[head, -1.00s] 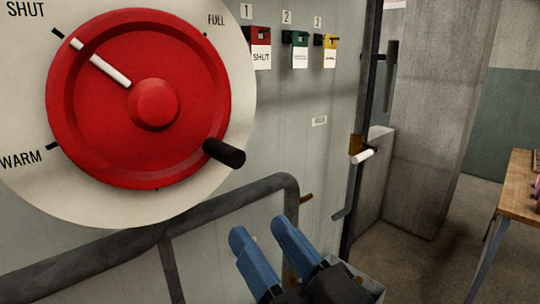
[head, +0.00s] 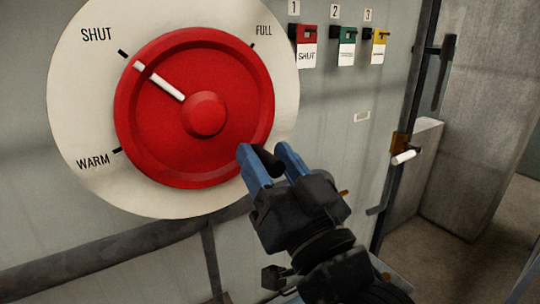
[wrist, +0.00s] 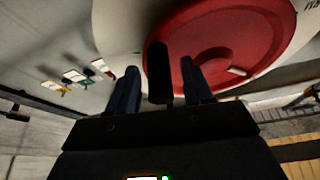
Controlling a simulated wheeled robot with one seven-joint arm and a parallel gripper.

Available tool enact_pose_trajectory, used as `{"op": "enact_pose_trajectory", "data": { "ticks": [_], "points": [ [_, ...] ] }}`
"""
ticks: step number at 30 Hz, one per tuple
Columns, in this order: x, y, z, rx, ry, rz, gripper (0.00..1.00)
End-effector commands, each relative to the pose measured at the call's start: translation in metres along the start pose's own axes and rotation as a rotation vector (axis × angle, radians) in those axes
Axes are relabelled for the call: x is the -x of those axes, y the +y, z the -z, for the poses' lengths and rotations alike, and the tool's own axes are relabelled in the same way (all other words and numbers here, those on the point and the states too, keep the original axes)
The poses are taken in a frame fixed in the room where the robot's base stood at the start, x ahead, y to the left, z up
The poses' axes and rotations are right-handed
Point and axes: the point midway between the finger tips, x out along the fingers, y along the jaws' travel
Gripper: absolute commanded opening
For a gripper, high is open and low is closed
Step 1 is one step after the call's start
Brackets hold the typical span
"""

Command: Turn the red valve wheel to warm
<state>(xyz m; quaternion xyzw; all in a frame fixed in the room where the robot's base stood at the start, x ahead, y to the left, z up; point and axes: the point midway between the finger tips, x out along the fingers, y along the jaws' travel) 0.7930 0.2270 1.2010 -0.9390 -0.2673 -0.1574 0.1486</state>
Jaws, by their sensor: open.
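The red valve wheel (head: 170,125) is mounted on a round cream dial plate (head: 75,120) marked SHUT, FULL and WARM. Its white pointer line (head: 158,80) points at the SHUT mark. A black handle knob (head: 267,160) sticks out at the wheel's lower right. My gripper (head: 268,155) is open, with its blue fingers on either side of the knob. In the wrist view, the black knob (wrist: 159,72) stands between the two fingers (wrist: 160,88), with a visible gap to each. The red wheel (wrist: 225,45) is just beyond.
A grey pipe rail (head: 100,258) runs below the dial. Red (head: 305,45), green (head: 343,45) and yellow (head: 377,47) tagged locks numbered 1 to 3 hang at upper right. A door edge with a white-tipped lever (head: 403,157) stands further right.

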Motion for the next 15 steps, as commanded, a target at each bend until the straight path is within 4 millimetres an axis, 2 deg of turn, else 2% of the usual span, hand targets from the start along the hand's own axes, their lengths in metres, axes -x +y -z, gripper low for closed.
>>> {"op": "enact_pose_trajectory", "data": {
  "ticks": [6, 15],
  "points": [
    [0.0001, 0.0001, -0.0002, 0.0, 0.0, 0.0, 0.49],
    [0.0002, 0.0001, -0.0001, 0.0, 0.0, 0.0, 0.2]
  ]
}}
